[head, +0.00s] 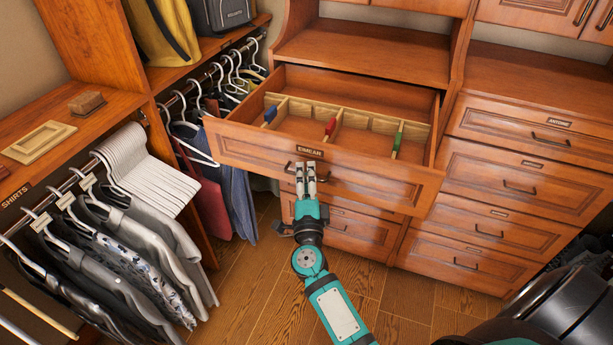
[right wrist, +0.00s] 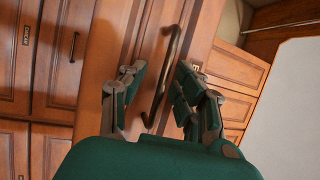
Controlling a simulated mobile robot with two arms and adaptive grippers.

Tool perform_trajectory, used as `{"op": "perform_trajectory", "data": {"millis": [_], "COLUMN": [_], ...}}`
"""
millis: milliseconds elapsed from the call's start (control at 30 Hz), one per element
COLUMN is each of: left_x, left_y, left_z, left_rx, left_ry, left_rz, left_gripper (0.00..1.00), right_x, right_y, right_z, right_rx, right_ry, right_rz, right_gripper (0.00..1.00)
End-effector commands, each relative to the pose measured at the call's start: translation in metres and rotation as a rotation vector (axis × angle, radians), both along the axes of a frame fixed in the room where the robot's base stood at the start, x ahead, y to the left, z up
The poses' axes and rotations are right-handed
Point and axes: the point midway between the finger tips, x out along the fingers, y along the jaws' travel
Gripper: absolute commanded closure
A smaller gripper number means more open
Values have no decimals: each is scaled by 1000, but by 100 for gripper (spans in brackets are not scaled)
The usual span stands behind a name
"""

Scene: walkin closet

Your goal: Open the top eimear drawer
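The top drawer labelled "EIMEAR" (head: 375,186) is pulled well out of the middle cabinet, its inside open to view. Its dark bar handle (right wrist: 167,75) sits at the front, below the label (head: 310,151). My right gripper (head: 306,166) is right at the handle, reaching up from below in the head view. In the right wrist view its two fingers (right wrist: 157,85) stand apart, one on each side of the handle, with gaps showing. The fingers hide part of the handle in the head view. My left gripper is not in view.
Wooden dividers (head: 360,120) in the drawer carry blue, red and green pieces. Closed drawers lie below it and in the cabinet (head: 500,186) to the right. Hanging clothes (head: 140,250) fill the left side. Wooden floor (head: 250,290) is clear below.

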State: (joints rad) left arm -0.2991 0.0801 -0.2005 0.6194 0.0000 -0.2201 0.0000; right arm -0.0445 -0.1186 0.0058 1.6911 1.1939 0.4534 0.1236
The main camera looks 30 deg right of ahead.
Motion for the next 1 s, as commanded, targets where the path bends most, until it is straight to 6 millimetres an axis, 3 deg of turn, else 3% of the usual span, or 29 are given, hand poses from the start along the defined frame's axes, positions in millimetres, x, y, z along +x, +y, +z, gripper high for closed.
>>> {"op": "perform_trajectory", "data": {"millis": [267, 700, 1000], "left_x": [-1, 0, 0], "left_y": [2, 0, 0], "left_z": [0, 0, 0], "left_rx": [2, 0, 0], "left_ry": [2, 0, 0], "left_rz": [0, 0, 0], "left_gripper": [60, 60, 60], "right_x": [-16, -92, -106], "right_y": [8, 46, 53], "right_z": [-4, -19, -22], "right_rx": [2, 0, 0], "right_ry": [2, 2, 0], "right_rz": [2, 0, 0], "right_gripper": [69, 69, 69]}}
